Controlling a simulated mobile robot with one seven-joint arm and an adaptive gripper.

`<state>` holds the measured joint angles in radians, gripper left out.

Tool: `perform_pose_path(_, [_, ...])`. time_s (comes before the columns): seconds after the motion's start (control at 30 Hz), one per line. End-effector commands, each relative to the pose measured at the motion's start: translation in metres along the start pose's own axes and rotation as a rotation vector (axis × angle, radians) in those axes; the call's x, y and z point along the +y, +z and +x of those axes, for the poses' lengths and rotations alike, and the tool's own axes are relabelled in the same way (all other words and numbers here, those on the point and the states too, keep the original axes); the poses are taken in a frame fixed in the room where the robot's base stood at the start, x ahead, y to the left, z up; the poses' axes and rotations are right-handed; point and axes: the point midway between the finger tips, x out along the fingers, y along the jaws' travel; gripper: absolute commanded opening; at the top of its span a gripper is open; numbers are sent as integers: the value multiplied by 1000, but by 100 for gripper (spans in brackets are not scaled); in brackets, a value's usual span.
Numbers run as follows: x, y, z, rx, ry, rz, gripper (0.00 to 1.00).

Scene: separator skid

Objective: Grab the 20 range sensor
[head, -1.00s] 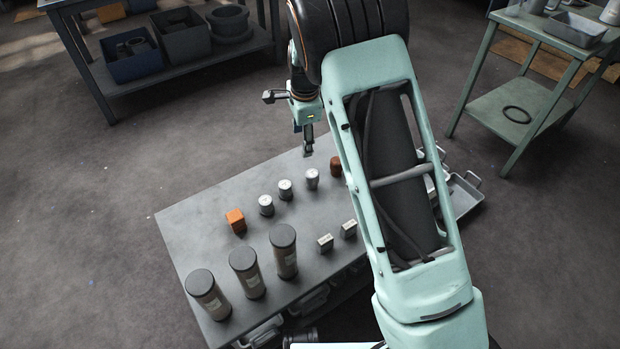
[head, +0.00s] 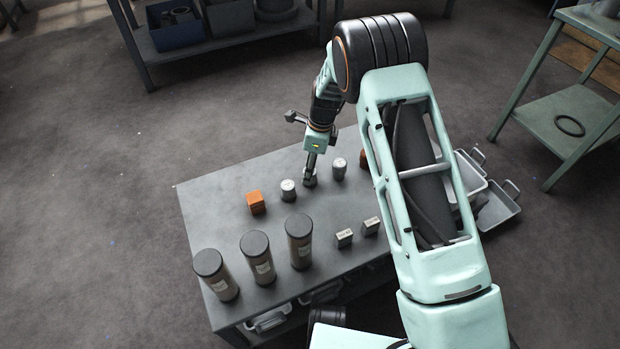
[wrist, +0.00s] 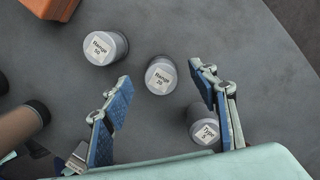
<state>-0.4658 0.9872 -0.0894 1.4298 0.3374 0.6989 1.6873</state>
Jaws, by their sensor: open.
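The range 20 sensor, a short silver-grey cylinder with a white label on its top (wrist: 160,77), stands upright on the grey table. In the wrist view it lies between the tips of my open, empty gripper (wrist: 159,74). In the head view my gripper (head: 311,169) points down at the sensor (head: 310,181) and partly covers it. Whether the fingers are down around it or still above it, I cannot tell.
An orange block (head: 256,202) stands left of the cylinders. Three tall brown cylinders (head: 263,266) with dark lids line the table's front left. Two small boxes (head: 344,238) stand nearer the front right. The back left of the table (head: 215,190) is clear.

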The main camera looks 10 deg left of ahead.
Motion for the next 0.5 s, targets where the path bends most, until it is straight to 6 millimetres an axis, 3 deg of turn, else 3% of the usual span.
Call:
perform_pose_path(0.23, [0, -6, 40, 0, 2, -1, 54])
perform_pose_path(0.5, [0, -6, 43, 0, 0, -1, 54])
